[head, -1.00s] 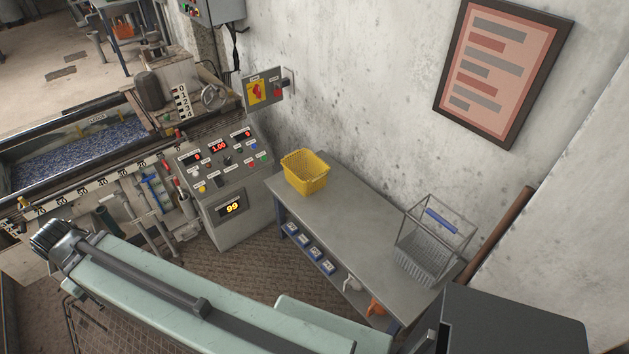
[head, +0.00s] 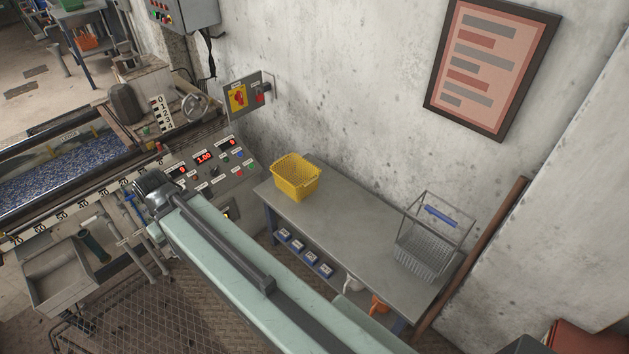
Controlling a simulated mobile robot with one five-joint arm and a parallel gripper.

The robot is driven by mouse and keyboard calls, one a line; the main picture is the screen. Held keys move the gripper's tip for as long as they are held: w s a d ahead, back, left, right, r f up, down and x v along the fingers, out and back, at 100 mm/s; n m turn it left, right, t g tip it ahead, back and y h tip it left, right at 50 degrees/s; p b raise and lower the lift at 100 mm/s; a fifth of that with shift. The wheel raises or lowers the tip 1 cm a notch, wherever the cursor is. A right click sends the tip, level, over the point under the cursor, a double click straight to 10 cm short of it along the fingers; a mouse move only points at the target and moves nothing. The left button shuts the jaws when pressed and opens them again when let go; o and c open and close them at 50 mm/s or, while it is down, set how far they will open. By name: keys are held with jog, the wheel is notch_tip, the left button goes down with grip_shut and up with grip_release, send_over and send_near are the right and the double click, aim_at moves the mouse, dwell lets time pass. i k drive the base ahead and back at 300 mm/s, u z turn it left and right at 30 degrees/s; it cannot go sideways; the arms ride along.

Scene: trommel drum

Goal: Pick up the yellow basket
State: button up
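The yellow basket (head: 297,178) is a small open-topped container with perforated sides. It stands upright at the far left end of a grey metal bench (head: 365,220), near the wall. My pale green arm reaches up from the bottom of the picture, and its dark far end lies left of the basket, in front of the control panel. The arm end is apart from the basket. My gripper's fingers cannot be made out in this view.
A wire basket with a blue handle (head: 435,240) stands at the bench's right end. Small blue boxes (head: 305,255) sit on the shelf below. A control panel (head: 215,165) stands left of the bench. A wooden pole (head: 472,260) leans at right. The bench's middle is clear.

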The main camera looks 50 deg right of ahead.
aim_at(296, 176)
jog(key=z, duration=0.15)
jog(key=i, duration=1.5)
jog(key=u, duration=0.05)
